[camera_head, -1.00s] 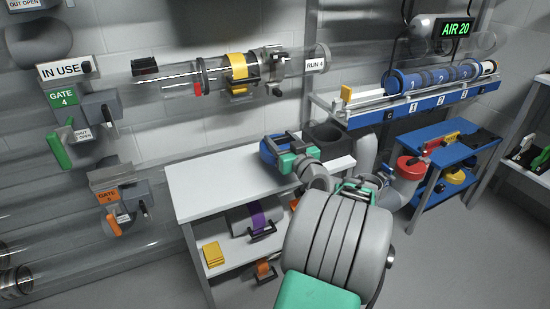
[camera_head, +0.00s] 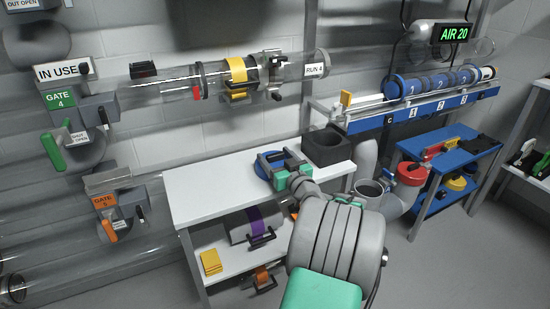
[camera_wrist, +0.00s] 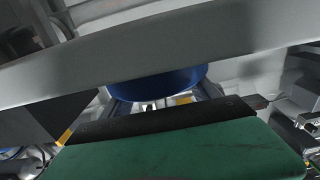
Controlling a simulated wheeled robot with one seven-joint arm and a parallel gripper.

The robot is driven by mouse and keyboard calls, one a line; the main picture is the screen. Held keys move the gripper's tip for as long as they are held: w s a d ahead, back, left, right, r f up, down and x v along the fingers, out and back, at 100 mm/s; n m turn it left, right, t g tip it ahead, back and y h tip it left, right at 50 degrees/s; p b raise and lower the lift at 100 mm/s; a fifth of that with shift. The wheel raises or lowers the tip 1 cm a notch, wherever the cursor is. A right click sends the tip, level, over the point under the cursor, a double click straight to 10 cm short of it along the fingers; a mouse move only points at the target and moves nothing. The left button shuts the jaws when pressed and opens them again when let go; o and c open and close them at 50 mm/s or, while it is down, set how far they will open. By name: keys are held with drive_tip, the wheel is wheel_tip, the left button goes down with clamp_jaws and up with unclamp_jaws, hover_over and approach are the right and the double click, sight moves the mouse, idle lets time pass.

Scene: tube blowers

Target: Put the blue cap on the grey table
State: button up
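The blue cap (camera_head: 263,171) is at the right part of the grey table (camera_head: 205,190), low over or on its top; I cannot tell if it touches. My gripper (camera_head: 276,161), with a teal body and dark grey fingers, is around the cap and looks shut on it. The fingers hide part of the cap. In the wrist view the blue cap (camera_wrist: 160,80) shows as a curved blue side behind a grey bar, between the fingers.
A blue cart (camera_head: 450,160) with a red object stands right. The table's left half is clear.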

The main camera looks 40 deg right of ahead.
drive_tip(key=shift+o, duration=0.4)
drive_tip(key=shift+r, duration=0.2)
drive_tip(key=p+v, duration=0.2)
drive_tip(key=v, duration=1)
idle(0.6)
